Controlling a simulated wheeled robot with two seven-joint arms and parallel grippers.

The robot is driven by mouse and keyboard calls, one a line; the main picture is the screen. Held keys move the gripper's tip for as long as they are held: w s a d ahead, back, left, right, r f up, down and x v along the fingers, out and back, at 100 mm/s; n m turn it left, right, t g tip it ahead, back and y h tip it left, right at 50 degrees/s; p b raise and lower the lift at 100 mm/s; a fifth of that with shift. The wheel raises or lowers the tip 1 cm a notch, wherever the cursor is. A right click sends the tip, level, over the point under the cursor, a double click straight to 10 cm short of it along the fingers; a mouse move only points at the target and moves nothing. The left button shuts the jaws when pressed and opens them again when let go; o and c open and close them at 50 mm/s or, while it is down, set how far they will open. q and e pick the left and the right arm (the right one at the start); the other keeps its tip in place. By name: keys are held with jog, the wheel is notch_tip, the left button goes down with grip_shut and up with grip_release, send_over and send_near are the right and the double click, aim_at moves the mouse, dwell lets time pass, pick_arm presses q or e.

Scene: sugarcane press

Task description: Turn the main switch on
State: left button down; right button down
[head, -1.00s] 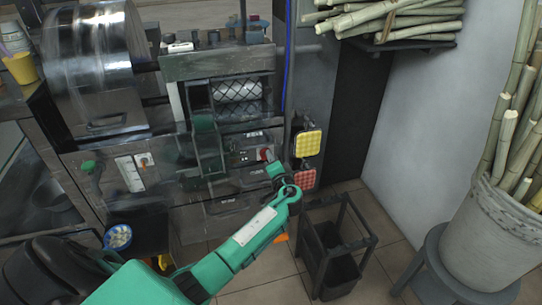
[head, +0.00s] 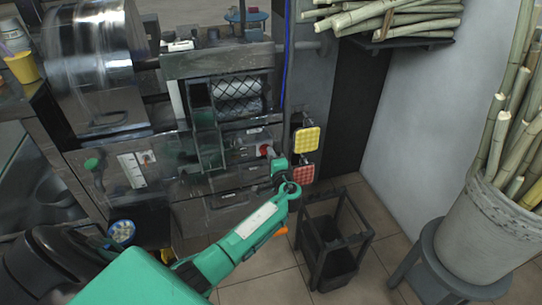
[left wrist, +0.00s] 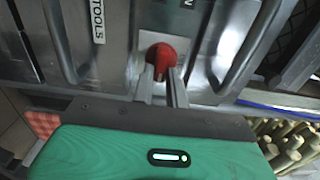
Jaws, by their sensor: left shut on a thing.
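The main switch is a red rotary knob (left wrist: 160,57) on a light plate on the metal panel. It also shows in the head view as a small red spot (head: 265,150) on the front of the press. My left gripper (left wrist: 161,76) has its two fingers at the red knob, shut on it. The exact angle of the knob is partly hidden by the fingers. My right gripper is in neither view.
A yellow pad (head: 306,140) and a red pad (head: 303,174) sit just right of the gripper. A dark open-framed bin (head: 362,240) stands on the floor. Metal drawer handles (left wrist: 245,45) flank the knob. A pot of canes (head: 476,235) stands on a stool at right.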

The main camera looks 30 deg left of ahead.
pick_arm(q)
jog(key=shift+f, duration=0.1)
jog(key=c, duration=1.4)
grip_release()
